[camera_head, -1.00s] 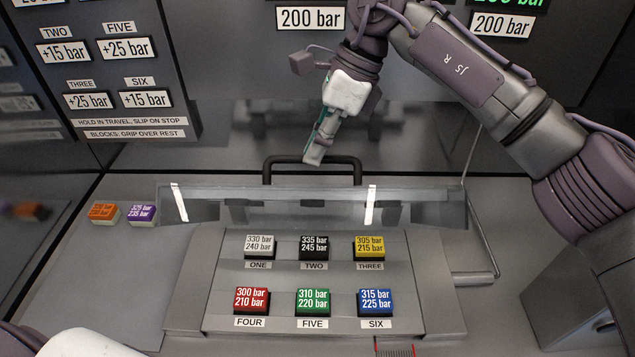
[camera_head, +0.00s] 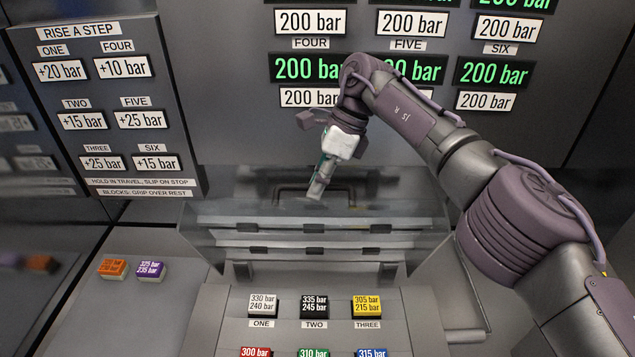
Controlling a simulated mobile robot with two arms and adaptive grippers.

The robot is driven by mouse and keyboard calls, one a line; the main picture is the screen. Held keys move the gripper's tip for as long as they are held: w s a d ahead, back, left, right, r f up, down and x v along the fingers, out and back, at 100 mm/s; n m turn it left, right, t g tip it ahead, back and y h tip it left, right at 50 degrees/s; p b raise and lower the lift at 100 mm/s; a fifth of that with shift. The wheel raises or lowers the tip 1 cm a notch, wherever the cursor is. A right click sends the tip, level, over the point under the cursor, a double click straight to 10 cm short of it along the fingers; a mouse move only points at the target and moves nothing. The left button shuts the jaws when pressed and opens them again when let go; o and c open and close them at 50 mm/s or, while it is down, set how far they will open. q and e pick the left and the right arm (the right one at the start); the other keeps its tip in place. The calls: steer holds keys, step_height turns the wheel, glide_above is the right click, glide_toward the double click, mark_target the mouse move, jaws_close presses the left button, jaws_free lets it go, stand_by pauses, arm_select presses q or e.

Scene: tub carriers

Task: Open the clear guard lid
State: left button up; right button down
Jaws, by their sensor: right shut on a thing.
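The clear guard lid (camera_head: 390,222) stands raised and tilted behind the rows of coloured blocks in the head view. Its dark handle (camera_head: 283,190) shows at the lid's upper part, partly blurred by the clear panel. My right gripper (camera_head: 315,190) reaches down from above and is shut on the handle; its fingertips hide part of the bar. My left gripper is out of view.
White (camera_head: 262,306), black (camera_head: 314,307) and yellow (camera_head: 366,306) blocks sit uncovered in front of the lid, with more at the bottom edge. Orange (camera_head: 113,268) and purple (camera_head: 150,270) blocks lie on the left counter. A wall panel with pressure displays (camera_head: 310,68) rises behind.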

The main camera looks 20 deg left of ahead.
steer(key=shift+w+d+f, duration=0.1)
steer(key=shift+f, duration=0.35)
steer(key=c, duration=1.5)
jaws_free()
steer(key=o, duration=0.3)
steer(key=shift+w+f, duration=0.1)
steer(key=shift+w, duration=0.15)
steer(key=shift+w+a, duration=0.2)
steer(key=shift+w, duration=0.1)
steer(key=shift+s+r, duration=0.25)
steer(key=shift+s, duration=0.1)
steer(key=shift+w, duration=0.1)
